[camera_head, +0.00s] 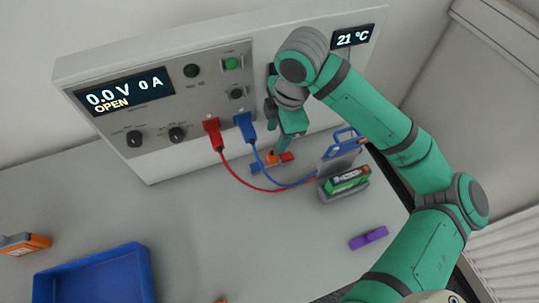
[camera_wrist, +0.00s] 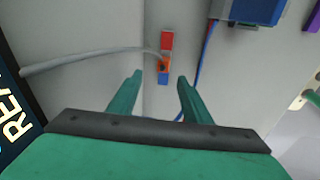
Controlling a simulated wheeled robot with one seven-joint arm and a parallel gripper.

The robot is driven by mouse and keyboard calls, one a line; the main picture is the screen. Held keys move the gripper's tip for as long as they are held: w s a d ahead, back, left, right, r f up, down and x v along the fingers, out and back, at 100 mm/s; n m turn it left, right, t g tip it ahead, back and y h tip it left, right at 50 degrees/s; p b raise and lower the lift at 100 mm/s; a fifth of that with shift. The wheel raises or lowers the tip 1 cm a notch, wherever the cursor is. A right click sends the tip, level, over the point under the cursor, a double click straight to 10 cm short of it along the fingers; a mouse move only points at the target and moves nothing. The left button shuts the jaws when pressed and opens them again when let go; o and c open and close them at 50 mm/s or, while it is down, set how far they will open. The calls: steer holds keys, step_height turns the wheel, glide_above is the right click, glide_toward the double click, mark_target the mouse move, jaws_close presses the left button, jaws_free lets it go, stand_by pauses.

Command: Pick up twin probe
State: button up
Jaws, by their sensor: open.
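The twin probe (camera_head: 272,158) lies on the bench in front of the cycler panel. It has an orange middle, a red end and a blue end. In the wrist view the probe (camera_wrist: 165,62) shows just beyond my fingertips, its blue end lined up with the gap between them. A grey cable runs from it to the left. My gripper (camera_wrist: 160,78) is open and empty, pointing down at the bench. In the head view my gripper (camera_head: 283,146) is close above the probe and partly covers it. I cannot tell the exact height between them.
Red (camera_head: 212,128) and blue (camera_head: 244,122) plugs sit in the panel (camera_head: 160,110); their leads curve right to a holder with a green battery (camera_head: 347,180). A purple piece (camera_head: 368,238) lies in front. A blue tray (camera_head: 95,275) and orange device (camera_head: 25,243) are at left.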

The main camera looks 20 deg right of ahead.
mark_target(272, 154)
steer(key=f, duration=0.3)
steer(key=shift+w+a, duration=0.15)
steer(key=shift+w, duration=0.05)
steer(key=shift+a+f, duration=0.15)
steer(key=shift+f, duration=1.2)
steer(key=shift+a+f, duration=0.15)
steer(key=shift+f, duration=1.15)
jaws_close()
